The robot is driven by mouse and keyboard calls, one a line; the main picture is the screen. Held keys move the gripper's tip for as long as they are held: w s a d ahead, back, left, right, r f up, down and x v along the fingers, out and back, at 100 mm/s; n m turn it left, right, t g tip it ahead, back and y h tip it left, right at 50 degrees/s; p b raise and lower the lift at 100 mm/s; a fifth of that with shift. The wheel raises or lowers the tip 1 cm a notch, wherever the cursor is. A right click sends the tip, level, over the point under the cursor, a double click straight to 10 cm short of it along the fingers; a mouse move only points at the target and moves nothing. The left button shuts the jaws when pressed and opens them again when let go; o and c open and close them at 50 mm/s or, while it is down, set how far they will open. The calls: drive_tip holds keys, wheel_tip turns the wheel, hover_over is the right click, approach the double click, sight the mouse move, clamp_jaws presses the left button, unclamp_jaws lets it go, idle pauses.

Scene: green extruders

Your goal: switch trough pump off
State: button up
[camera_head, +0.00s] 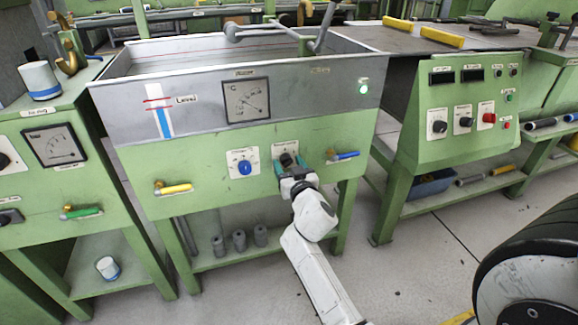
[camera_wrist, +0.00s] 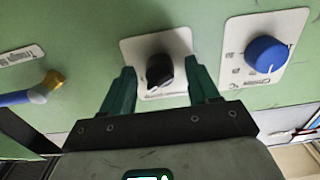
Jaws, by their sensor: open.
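The trough unit (camera_head: 140,158) is a green cabinet under a grey trough. Its front carries a black rotary knob (camera_wrist: 160,72) on a pale plate, which also shows in the head view (camera_head: 287,158), partly covered by my gripper. A blue knob (camera_head: 244,168) sits on its own plate to the left; it shows at right in the wrist view (camera_wrist: 267,54). My gripper (camera_wrist: 162,82) is open, its two green fingers on either side of the black knob's plate. I cannot tell whether they touch the knob. The labels are too small to read surely.
A pale round indicator (camera_head: 362,87) and a dial gauge (camera_head: 247,100) are above the knobs. A blue-handled valve (camera_head: 344,156) juts out close right of my gripper, and a yellow-handled one (camera_head: 174,188) is at left. A green control console (camera_head: 465,110) stands to the right.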

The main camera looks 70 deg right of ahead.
drive_tip(key=c, duration=1)
drive_tip(key=shift+n, duration=0.3)
drive_tip(key=n, duration=1.1)
drive_tip(key=shift+p, duration=0.4)
drive_tip(key=shift+n, duration=0.4)
drive_tip(key=o, duration=1)
